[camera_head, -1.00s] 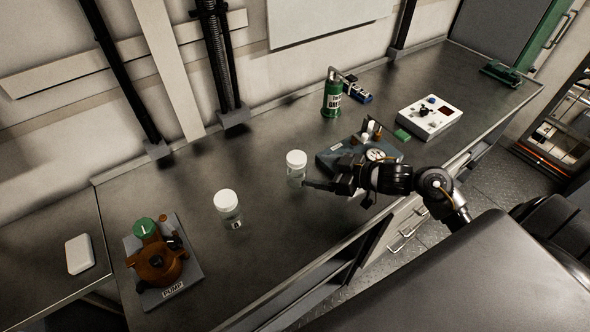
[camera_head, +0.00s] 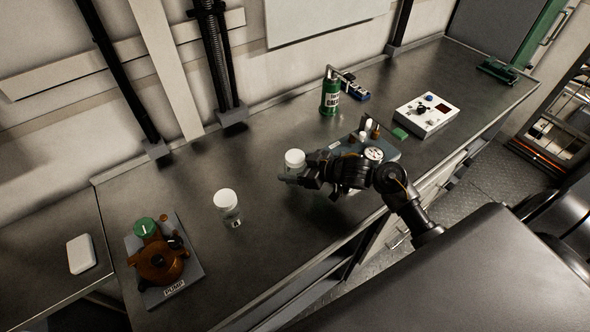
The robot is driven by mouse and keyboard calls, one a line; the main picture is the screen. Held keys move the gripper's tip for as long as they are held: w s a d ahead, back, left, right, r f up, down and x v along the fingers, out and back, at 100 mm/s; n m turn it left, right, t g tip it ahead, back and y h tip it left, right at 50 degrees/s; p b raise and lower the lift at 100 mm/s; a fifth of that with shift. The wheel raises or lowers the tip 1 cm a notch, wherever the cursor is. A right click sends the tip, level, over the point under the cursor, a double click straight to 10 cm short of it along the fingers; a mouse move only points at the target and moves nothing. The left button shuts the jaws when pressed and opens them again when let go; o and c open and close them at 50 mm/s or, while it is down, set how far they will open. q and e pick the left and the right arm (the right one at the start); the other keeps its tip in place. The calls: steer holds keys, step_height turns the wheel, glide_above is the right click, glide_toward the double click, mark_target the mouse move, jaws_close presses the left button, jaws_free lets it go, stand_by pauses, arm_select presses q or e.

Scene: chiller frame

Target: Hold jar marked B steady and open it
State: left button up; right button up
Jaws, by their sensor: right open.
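Two clear jars with white lids stand upright on the dark bench. The other jar (camera_head: 295,160) is near the middle. My right gripper (camera_head: 292,178) is open at this second jar, with its fingers low at the jar's front. They hide its lower body and any label, and I cannot tell whether they touch it. Both lids are on. My left gripper is not in view.
An orange-brown pump (camera_head: 160,262) with a green knob sits at the left. A grey device with a dial (camera_head: 373,153) is just behind my right wrist. The bench between the jars is clear.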

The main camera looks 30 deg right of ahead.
steer(key=c, duration=1.1)
steer(key=shift+o, duration=0.2)
steer(key=shift+r, duration=0.1)
steer(key=shift+r+b, duration=0.3)
steer(key=shift+r, duration=0.2)
steer(key=s+d+r+b, duration=0.1)
steer(key=s+d+r, duration=0.6)
steer(key=s+r, duration=0.4)
steer(key=shift+s+r+b, duration=0.4)
steer(key=shift+s, duration=0.15)
